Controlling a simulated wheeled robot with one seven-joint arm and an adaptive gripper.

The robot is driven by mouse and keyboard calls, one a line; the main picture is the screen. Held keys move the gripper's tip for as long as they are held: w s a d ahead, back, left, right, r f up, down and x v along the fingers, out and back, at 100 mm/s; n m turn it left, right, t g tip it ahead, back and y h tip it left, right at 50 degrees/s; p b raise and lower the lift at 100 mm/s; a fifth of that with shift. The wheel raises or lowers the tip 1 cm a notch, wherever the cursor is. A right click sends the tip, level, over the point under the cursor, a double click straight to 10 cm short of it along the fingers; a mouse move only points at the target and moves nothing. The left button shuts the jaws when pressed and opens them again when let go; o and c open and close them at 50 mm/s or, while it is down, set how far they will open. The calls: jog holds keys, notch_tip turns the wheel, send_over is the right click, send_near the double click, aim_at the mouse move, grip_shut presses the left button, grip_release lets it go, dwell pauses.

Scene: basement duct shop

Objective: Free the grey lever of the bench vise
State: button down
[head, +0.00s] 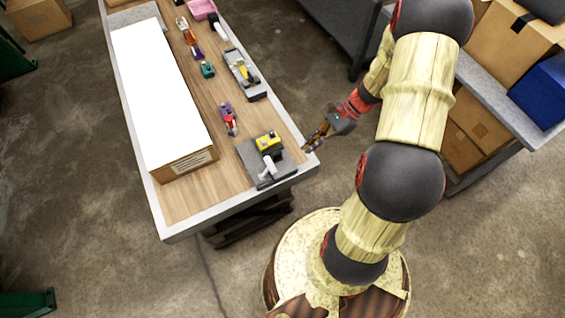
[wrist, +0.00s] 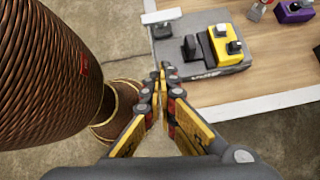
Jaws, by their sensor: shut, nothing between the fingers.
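The bench vise has a dark grey base (head: 252,155) and stands at the table's near right corner in the head view. Its yellow block (head: 268,141) sits on the base; it also shows in the wrist view (wrist: 224,46). A light grey lever (head: 267,168) is at the base's near end; in the wrist view a pale bar (wrist: 162,16) shows at the left end. Dark posts (wrist: 191,48) stand between bar and block. My gripper (head: 309,146) is shut and empty, beside the table edge, apart from the vise. In the wrist view its fingertips (wrist: 163,70) point toward the base.
A long white-topped box (head: 160,90) fills the table's left side. A purple-and-red item (head: 229,119), a grey tool with yellow (head: 243,74) and several small items lie farther back. A shelf with cardboard boxes (head: 508,42) stands right. Bare wood lies left of the vise.

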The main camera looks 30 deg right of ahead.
aim_at(266, 171)
dwell(0.3)
jog(key=b+x, duration=0.1)
jog(key=x, duration=0.8)
jog(key=a, duration=0.3)
jog(key=shift+w+r, duration=0.3)
jog(key=shift+r, duration=0.05)
jog(key=shift+w+a+r, duration=0.1)
jog(key=shift+a+r, duration=0.2)
jog(key=shift+a, duration=0.2)
jog(key=shift+d, duration=0.1)
